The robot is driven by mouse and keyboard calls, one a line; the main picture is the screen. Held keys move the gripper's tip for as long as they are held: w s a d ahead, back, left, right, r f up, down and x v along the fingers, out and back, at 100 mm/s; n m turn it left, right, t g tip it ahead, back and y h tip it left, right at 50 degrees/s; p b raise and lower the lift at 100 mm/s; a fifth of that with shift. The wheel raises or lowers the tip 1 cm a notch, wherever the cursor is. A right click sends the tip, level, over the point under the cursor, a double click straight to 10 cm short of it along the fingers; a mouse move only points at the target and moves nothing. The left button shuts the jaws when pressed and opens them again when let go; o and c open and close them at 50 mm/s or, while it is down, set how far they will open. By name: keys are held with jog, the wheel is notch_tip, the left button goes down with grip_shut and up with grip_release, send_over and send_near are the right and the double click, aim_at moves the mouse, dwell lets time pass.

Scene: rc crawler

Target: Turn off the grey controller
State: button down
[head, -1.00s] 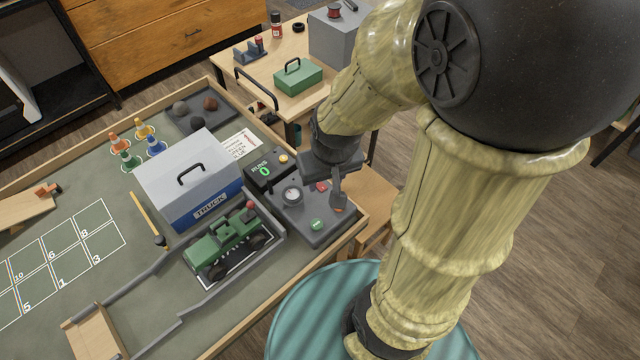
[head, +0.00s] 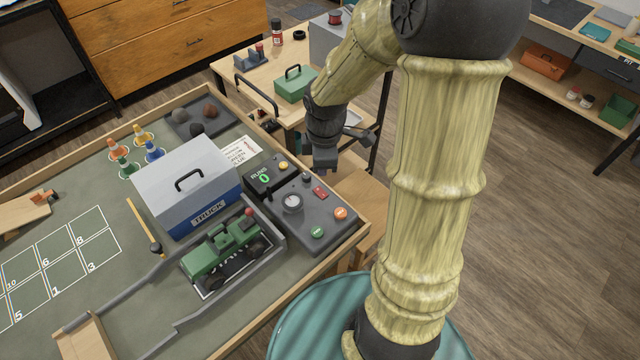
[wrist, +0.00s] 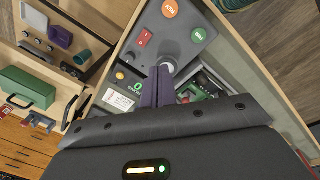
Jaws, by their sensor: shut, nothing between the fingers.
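The grey controller (head: 298,225) sits at the right corner of the green-topped table. It has a red switch (head: 320,193), an orange button (head: 341,213), a green button (head: 317,232) and a round dial or knob (head: 292,204). In the wrist view, the controller (wrist: 192,55) shows beyond my fingers, with the red switch (wrist: 145,39) clear of them. My gripper (wrist: 164,72) is shut and empty, and its fingers partly cover the dial in that view. In the head view, my gripper (head: 325,160) is above and behind the controller, apart from it. The switch's position is too small to read.
A black box (head: 263,184) with a green "RUNS 0" display adjoins the controller. A green crawler (head: 222,250) sits in a grey-walled bay beside it. A grey truck box (head: 190,180) stands to the left. A raised wooden edge (head: 345,245) borders the table.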

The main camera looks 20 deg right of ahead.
aim_at(319, 189)
jog(key=shift+w+d+f+n+y+b, duration=0.15)
jog(key=shift+w+d+f+n, duration=0.2)
jog(key=shift+w+n, duration=0.75)
jog(key=shift+w+d+f+n+y+b, duration=0.1)
jog(key=shift+w+d+f+n+b, duration=0.3)
jog(key=shift+n, duration=1.15)
jog(key=shift+w+d+f+n+y+p, duration=0.15)
jog(key=shift+w+d+n, duration=0.3)
jog(key=shift+w+n, duration=0.75)
jog(key=shift+s+f, duration=0.1)
jog(key=shift+s, duration=0.05)
jog(key=f+b, duration=0.1)
jog(key=f, duration=0.3)
jog(key=w+f+b, duration=0.1)
jog(key=f, duration=0.4)
jog(key=f+b, duration=0.1)
jog(key=f, duration=0.4)
jog(key=shift+w+a, duration=0.25)
jog(key=shift+a, duration=0.1)
jog(key=shift+r, duration=0.1)
